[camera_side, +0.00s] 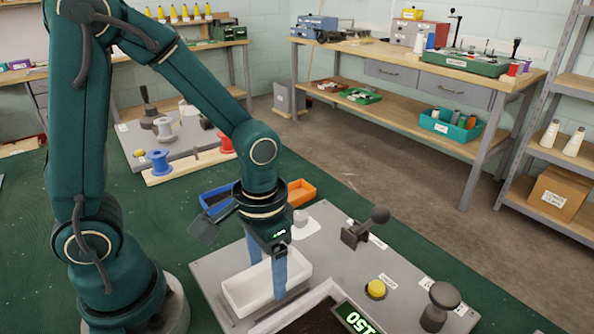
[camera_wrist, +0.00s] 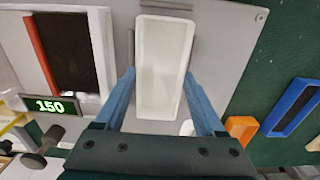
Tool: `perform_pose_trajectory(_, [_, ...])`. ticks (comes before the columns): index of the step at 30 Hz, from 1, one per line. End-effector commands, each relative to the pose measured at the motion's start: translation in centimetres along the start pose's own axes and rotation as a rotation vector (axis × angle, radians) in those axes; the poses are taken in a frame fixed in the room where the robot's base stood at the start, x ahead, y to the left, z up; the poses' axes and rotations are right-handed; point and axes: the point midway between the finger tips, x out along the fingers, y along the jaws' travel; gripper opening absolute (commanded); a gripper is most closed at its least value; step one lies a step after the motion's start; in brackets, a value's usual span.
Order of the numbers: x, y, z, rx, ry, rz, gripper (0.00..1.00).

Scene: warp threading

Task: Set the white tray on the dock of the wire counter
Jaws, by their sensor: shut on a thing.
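The white tray (camera_side: 236,297) is long and open-topped and looks empty. It is at the left part of the grey panel in the side view. In the wrist view the tray (camera_wrist: 163,65) lies lengthwise between my blue fingers. My gripper (camera_wrist: 160,73) is shut on the tray, one finger at each long side; it also shows in the side view (camera_side: 267,265). Thin grey rails (camera_wrist: 167,5) border the tray's far end and left side, like a dock. I cannot tell whether the tray rests on the panel. The wire counter's green display (camera_side: 357,318) reads 150.
A dark window (camera_wrist: 84,50) lies beside the tray. A yellow button (camera_side: 376,288), a dark lever (camera_side: 364,230) and a grey knob (camera_side: 439,305) stand on the panel. An orange bin (camera_wrist: 241,128) and a blue bin (camera_wrist: 293,107) lie just off the panel.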

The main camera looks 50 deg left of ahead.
Motion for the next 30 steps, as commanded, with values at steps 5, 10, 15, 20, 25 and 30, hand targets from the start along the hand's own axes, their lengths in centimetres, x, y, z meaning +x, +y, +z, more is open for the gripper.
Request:
perform_pose_trajectory(5, [0.05,0.0,0.01,0.0,0.0,0.0,0.15])
perform_pose_trajectory(10, [0.25,0.0,0.03,0.0,-0.001,0.0,0.15])
perform_pose_trajectory(15, [0.51,0.0,0.02,0.0,-0.001,0.0,0.15])
perform_pose_trajectory(20, [0.61,0.0,0.02,0.0,-0.001,0.0,0.15])
perform_pose_trajectory(25, [0.6,0.0,0.01,0.0,-0.001,0.0,1.0])
perform_pose_trajectory(30, [0.59,0.0,0.01,0.0,-0.001,0.0,1.0])
